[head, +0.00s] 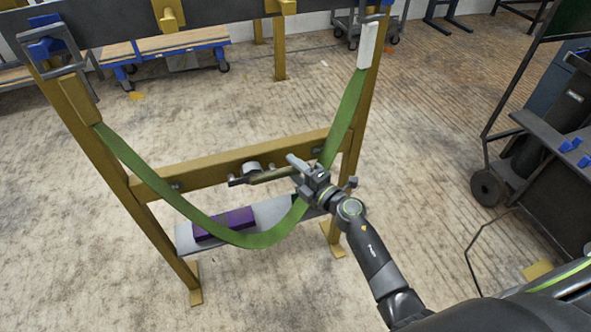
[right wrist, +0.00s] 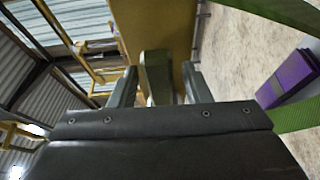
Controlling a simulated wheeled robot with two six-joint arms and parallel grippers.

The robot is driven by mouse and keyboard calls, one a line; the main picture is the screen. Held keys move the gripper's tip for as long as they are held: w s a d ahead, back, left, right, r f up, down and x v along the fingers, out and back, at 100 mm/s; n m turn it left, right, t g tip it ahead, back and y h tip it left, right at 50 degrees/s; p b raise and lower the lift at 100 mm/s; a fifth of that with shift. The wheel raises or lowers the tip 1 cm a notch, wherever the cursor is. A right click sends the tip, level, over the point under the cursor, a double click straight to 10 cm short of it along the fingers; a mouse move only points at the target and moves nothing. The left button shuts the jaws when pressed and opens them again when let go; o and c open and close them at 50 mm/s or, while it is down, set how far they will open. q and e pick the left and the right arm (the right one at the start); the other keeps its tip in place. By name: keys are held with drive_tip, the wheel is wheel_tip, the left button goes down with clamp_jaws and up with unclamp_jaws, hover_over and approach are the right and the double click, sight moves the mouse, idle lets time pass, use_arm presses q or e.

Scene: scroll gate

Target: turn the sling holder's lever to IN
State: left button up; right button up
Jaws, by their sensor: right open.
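The yellow gate frame has a crossbar (head: 215,172). A grey round hub (head: 250,168) and an olive lever (head: 270,176) sit at its middle, with the lever pointing right toward my right gripper. My right gripper (head: 305,174) is at the lever's right end. In the right wrist view, the lever (right wrist: 157,76) stands between the two open fingers (right wrist: 160,88), in front of the yellow crossbar (right wrist: 165,25). Contact with the fingers is not clear. I cannot read any IN marking. My left gripper is out of view.
A green sling (head: 160,182) hangs in a loop from both posts, passing close to my right gripper. A purple block (head: 224,224) lies on a grey shelf (head: 268,212) below the crossbar. A dark cart (head: 540,160) stands at the right. Floor between is open.

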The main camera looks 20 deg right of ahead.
clamp_jaws()
drive_tip(key=shift+f, duration=0.1)
idle(0.4)
